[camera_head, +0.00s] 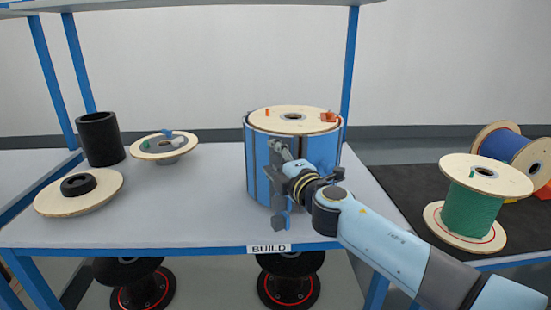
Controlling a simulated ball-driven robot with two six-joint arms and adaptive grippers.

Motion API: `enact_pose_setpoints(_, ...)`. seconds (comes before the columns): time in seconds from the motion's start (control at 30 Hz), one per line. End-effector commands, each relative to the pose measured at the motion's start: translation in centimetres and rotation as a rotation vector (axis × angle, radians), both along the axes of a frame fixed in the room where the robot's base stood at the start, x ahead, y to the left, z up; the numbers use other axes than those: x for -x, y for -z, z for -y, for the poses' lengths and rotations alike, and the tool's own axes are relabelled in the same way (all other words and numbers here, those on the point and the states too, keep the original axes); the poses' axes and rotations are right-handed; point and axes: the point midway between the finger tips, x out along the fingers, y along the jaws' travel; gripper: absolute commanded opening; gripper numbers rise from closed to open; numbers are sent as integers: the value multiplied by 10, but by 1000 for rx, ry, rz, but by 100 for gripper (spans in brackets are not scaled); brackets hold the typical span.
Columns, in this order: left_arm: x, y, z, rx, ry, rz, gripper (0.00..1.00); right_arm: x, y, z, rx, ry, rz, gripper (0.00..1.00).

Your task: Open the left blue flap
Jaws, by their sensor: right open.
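A blue cylinder of curved panels stands upright on the grey table, with a pale wooden disc (275,120) on top. The left blue flap (255,165) forms the cylinder's left front side and looks flush with it. A second blue panel (323,150) shows on the right side, partly hidden by my right arm. My right gripper (277,188) is open in front of the cylinder, near the seam at its middle. Whether a finger touches the flap, I cannot tell. The gripper hides the lower middle of the cylinder. My left gripper is not in view.
A wooden disc with a black ring (79,187), a black tube (100,139) and another wooden disc (164,147) are on the table's left. A green cable spool (472,208) stands at the right on a dark surface. Blue posts frame the table.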

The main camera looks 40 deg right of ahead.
Motion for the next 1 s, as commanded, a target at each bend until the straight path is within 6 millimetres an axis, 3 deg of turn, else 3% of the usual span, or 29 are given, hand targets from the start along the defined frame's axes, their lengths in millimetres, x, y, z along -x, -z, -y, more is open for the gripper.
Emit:
enact_pose_setpoints(0.17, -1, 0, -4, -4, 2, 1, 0, 0, 0, 0, 0, 0, 0, 47)
enact_pose_setpoints(0.53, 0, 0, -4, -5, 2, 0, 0, 0, 0, 0, 1, 0, 0, 0)
enact_pose_setpoints(1.0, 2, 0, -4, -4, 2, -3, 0, 1, 1, -1, -1, 14, 0, 0)
